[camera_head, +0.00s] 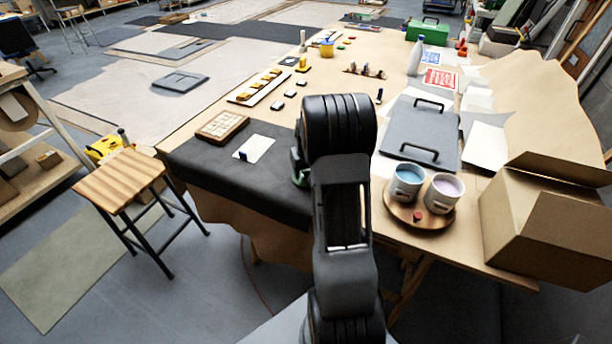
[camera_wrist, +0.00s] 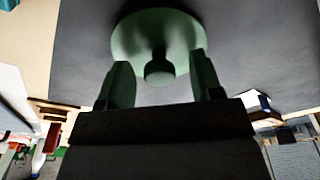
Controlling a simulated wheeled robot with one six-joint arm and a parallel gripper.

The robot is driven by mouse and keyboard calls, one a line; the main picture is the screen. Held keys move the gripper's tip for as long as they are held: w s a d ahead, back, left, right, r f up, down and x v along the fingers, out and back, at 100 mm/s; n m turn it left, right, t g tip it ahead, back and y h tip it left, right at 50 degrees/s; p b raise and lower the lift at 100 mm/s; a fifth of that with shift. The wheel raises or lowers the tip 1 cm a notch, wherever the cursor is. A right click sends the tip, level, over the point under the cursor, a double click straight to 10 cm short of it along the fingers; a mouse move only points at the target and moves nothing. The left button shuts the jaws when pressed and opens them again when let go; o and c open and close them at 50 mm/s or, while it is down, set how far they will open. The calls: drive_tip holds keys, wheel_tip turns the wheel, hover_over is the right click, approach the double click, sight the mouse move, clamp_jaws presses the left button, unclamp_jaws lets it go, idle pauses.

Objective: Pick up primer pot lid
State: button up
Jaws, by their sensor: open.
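The primer pot lid looks like a round green disc with a small knob; in the wrist view the lid (camera_wrist: 158,32) lies on the dark mat, its knob towards me. My gripper (camera_wrist: 160,62) is open, with one finger on each side of the knob; a gap shows on both sides and neither finger seems to touch it. In the head view my arm hides most of the gripper, and a green edge of what looks like the lid (camera_head: 299,180) shows just left of the arm on the mat.
The dark mat (camera_head: 215,180) also bears a wooden tray of tiles (camera_head: 222,126) and a white card (camera_head: 257,149). To the right, a round wooden tray (camera_head: 418,222) holds a blue-filled pot (camera_head: 404,192) and a pink-filled pot (camera_head: 441,203). An open cardboard box (camera_head: 548,235) stands at the right edge.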

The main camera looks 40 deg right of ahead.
drive_tip(key=shift+f, duration=0.15)
drive_tip(key=shift+c, duration=0.4)
drive_tip(key=c, duration=0.9)
